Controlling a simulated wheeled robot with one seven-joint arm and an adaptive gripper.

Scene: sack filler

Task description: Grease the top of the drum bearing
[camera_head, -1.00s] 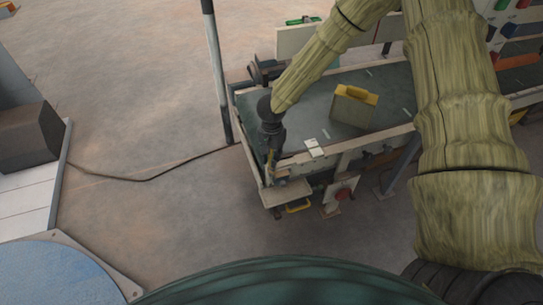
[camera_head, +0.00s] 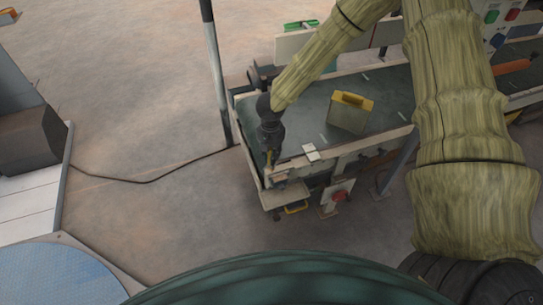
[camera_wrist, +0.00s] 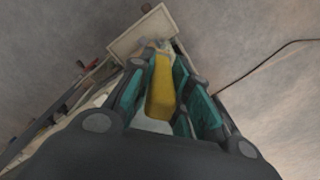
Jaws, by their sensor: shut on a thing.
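My gripper (camera_head: 269,158) is at the near left corner of the green-topped conveyor (camera_head: 300,118). In the wrist view my gripper (camera_wrist: 168,92) has its teal pads on either side of a long yellow thing (camera_wrist: 161,88), apparently a tool's handle, and is shut on it. The far end of the yellow thing points towards a small pale piece at the conveyor's end. A small beige block (camera_head: 281,180) sits just below my gripper; I cannot tell whether it is the drum bearing. Whether the held thing touches it is unclear.
A grey case with a yellow top (camera_head: 350,112) stands on the conveyor. A small beige shelf (camera_head: 285,196) juts out at the corner and shows in the wrist view (camera_wrist: 142,32). A pole (camera_head: 215,70) stands close left. A cable (camera_head: 150,181) crosses otherwise open floor.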

